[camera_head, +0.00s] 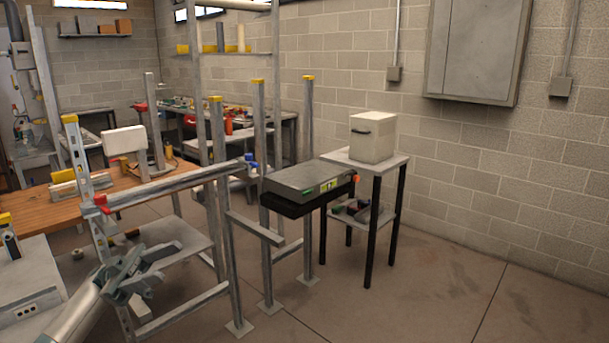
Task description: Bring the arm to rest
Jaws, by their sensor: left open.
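My left arm (82,310) comes in from the lower left corner. My left gripper (155,268) is at its end, with its fingers pointing right, open and with nothing seen between them. It shows in front of the grey metal frame (183,187) and its lower shelf; I cannot tell how far apart they are. My right gripper is not in view.
A grey flat box (300,180) sits on a black support by the upright posts. A small table (395,165) carries a beige box (373,137). A wooden workbench (150,183) stands at left. The floor (430,290) at lower right is clear.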

